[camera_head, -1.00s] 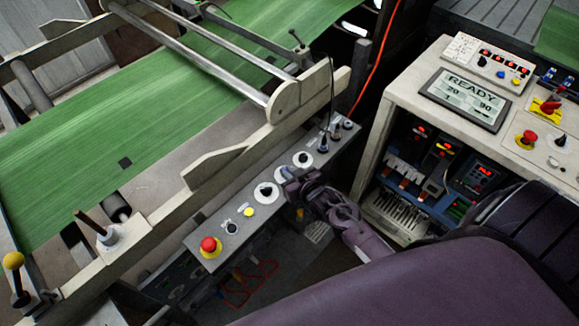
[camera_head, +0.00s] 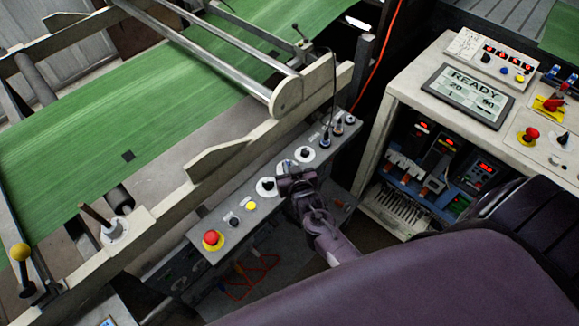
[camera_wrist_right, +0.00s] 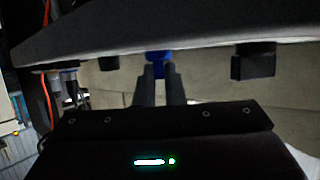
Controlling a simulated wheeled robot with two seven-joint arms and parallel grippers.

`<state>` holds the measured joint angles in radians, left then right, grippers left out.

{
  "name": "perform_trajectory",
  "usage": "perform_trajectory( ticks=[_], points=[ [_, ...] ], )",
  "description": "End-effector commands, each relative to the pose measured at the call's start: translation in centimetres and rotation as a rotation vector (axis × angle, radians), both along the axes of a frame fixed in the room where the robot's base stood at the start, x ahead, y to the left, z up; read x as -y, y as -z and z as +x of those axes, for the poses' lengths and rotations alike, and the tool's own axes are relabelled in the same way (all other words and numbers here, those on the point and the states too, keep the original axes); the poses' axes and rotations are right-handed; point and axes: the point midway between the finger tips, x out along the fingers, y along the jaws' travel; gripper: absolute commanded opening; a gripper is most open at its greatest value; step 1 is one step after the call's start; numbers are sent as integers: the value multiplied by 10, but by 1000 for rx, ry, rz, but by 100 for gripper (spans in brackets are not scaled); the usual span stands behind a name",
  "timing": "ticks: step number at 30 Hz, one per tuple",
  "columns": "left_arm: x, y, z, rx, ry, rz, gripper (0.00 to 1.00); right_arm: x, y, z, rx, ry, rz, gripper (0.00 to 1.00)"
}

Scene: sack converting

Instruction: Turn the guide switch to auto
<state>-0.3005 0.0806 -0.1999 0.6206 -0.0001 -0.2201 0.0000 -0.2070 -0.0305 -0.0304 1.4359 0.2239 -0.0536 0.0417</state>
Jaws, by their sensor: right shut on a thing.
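A grey control panel (camera_head: 230,250) with a row of switches and buttons runs along the front of the machine. My right gripper (camera_head: 287,178) is at this panel, between two white-ringed dials, and covers the part beneath it. In the right wrist view its fingers (camera_wrist_right: 160,76) are shut on a small blue knob (camera_wrist_right: 159,57) on the panel. The knob's pointer and label are hidden, so its setting cannot be told. My left gripper is out of view.
White-ringed dials flank the gripper, one at left (camera_head: 266,187) and one at right (camera_head: 305,154). A yellow button (camera_head: 251,206) and a red emergency button (camera_head: 212,238) are farther left. A READY screen (camera_head: 468,91) stands at right. In the wrist view a black knob (camera_wrist_right: 256,64) is close by.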

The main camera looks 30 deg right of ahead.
Motion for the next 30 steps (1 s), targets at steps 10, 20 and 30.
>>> perform_trajectory(
  ticks=[10, 20, 30],
  points=[
    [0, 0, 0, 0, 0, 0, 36, 0, -1, 1, 3, 0, 0, 31],
    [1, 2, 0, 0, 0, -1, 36, -3, -5, -14, 0, 0, 1, 31],
    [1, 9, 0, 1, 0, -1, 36, -13, -25, -61, 1, 1, 2, 31]
  ],
)
